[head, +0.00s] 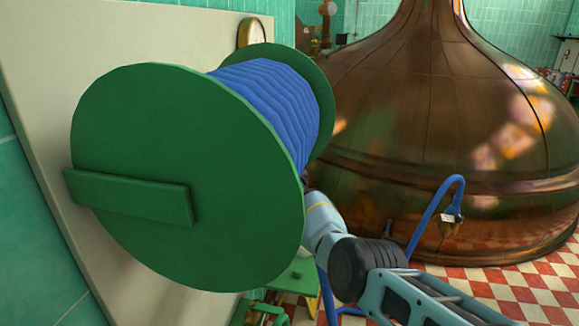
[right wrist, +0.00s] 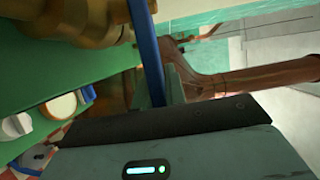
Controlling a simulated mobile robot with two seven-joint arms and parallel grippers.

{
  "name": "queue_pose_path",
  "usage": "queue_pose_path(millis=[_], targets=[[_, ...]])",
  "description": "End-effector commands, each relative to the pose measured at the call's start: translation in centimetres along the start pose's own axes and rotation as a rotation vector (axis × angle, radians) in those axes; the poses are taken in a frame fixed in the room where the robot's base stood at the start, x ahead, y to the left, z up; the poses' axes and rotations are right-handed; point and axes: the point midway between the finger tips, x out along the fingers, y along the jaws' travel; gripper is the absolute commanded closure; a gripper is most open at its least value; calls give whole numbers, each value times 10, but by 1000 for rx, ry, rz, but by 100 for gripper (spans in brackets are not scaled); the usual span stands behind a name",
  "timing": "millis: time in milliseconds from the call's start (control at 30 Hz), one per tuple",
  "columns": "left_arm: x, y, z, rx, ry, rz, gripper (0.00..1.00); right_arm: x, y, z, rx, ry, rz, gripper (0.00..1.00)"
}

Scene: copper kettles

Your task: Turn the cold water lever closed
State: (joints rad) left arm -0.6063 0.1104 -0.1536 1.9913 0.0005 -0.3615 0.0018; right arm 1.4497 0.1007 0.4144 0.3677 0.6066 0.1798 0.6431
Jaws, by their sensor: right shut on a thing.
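A slim blue bar, which looks like the cold water lever (right wrist: 146,45), runs down from the top of the right wrist view to my right gripper (right wrist: 160,84). The gripper's short fingers are shut on this bar close to the dark palm. Brass valve-like fittings (right wrist: 80,22) lie just left of the bar. In the head view my right arm reaches in from the lower right, and its gripper and the lever are hidden behind the green hose reel (head: 180,130). My left gripper is in neither view.
The big reel with blue hose (head: 268,98) blocks much of the head view. A copper kettle (head: 420,110) stands behind on a red and white tiled floor (head: 515,285). In the wrist view a copper pipe (right wrist: 255,78) runs right, and a round gauge (right wrist: 62,107) sits left.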

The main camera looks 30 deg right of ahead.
Motion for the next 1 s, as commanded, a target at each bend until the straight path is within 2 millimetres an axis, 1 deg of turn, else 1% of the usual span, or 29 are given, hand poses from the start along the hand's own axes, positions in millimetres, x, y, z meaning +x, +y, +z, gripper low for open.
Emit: queue_pose_path(millis=[367, 400, 533, 567, 867, 1000], targets=[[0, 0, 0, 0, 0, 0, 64, 0, 2, 0, 0, 3, 1, 100], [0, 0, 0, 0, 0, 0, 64, 0, 2, 0, 0, 3, 1, 85], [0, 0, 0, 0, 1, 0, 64, 0, 2, 0, 0, 3, 1, 68], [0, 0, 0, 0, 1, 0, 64, 0, 1, 0, 0, 3, 1, 65], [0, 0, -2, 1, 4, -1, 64, -1, 0, 0, 0, 2, 0, 65], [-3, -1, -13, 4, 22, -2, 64, -6, -2, 0, 0, 2, -1, 65]])
